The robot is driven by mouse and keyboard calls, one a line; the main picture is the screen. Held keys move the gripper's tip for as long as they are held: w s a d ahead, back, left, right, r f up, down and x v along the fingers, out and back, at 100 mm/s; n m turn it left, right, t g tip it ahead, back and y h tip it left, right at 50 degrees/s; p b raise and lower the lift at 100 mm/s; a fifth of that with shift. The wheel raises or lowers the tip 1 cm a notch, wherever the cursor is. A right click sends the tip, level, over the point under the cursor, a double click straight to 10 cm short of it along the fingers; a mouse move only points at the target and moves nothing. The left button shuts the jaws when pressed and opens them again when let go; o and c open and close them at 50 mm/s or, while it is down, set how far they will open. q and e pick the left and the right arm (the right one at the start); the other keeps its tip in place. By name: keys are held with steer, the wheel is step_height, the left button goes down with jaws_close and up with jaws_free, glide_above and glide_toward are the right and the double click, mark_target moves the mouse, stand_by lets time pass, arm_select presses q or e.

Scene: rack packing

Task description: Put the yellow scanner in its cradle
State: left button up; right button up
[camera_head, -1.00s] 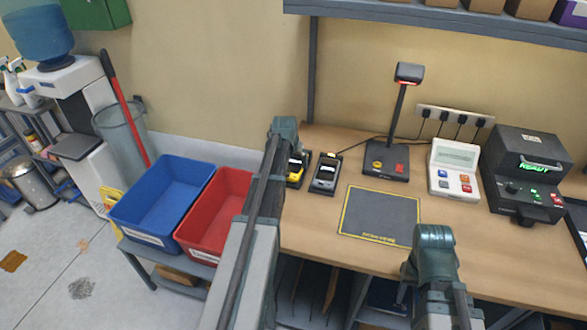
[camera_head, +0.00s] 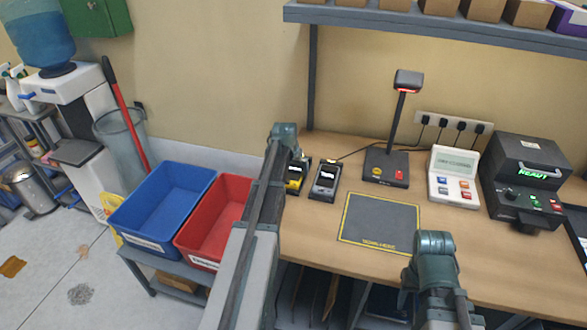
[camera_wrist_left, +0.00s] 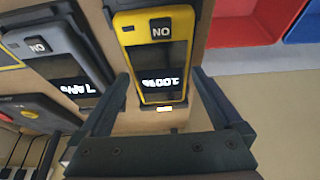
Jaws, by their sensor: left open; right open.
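The yellow scanner (camera_head: 292,178) is at the bench's left end in the head view, partly hidden by my left arm. In the left wrist view, the yellow scanner (camera_wrist_left: 130,36) shows a NO label and a lit screen. Dark walls that look like a cradle (camera_wrist_left: 203,12) flank its upper part there; how fully it is seated I cannot tell. My left gripper (camera_wrist_left: 160,85) is open, with one finger on each side of the scanner's lower part and gaps between.
A grey scanner (camera_head: 326,177) in a dark holder stands close beside the yellow one. A dark mat (camera_head: 380,222), a stand scanner (camera_head: 385,168), a white keypad unit (camera_head: 453,180) and a black printer (camera_head: 522,180) are further right. Red (camera_head: 215,215) and blue (camera_head: 160,200) bins stand left.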

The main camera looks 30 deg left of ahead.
arm_select(q)
steer(key=p+v, duration=1)
steer(key=v, duration=0.1)
steer(key=shift+r, duration=0.2)
steer(key=shift+s, duration=0.15)
steer(key=s+d+f+m+g, duration=0.15)
steer(key=s+d, duration=0.25)
steer(key=d, duration=0.7)
steer(key=s+d+m+g, duration=0.1)
steer(key=s+d+m, duration=0.15)
steer(key=d, duration=0.75)
steer(key=s+d+m+g, duration=0.2)
steer(key=s+d, duration=1.3)
steer(key=s, duration=0.1)
steer(key=shift+s, duration=0.2)
steer(key=shift+d+f, duration=0.1)
